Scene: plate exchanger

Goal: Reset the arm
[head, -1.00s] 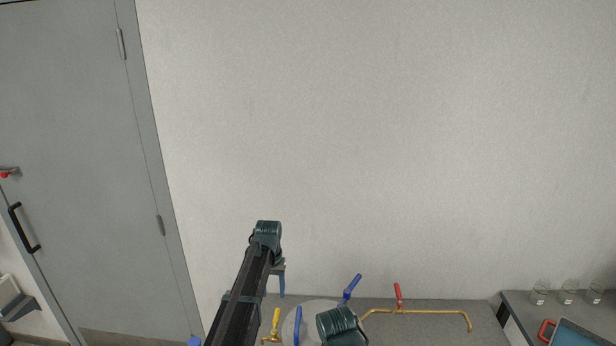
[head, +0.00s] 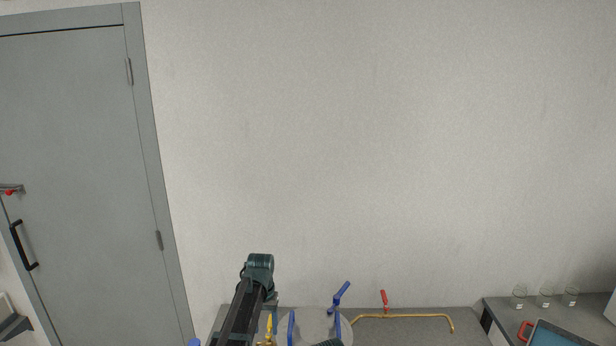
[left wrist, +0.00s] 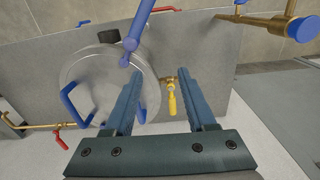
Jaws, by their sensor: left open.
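My left arm comes up from the bottom of the head view, its dark green wrist joint in front of the wall and the bench. The left gripper (left wrist: 168,100) shows in the left wrist view, its two fingers apart with nothing between them that they hold. Beyond the fingers stand a round grey metal plate (left wrist: 88,75) with blue handles and a yellow-handled valve (left wrist: 172,104); the fingers appear apart from them. In the head view the left fingertips cannot be made out. My right gripper is not seen.
A brass pipe with a red-handled valve (head: 384,299) runs along the bench. Several glass beakers (head: 545,296) stand on the right counter beside a red-handled blue-topped item (head: 560,336). A grey door (head: 80,170) is at left. The wall area above the bench is clear.

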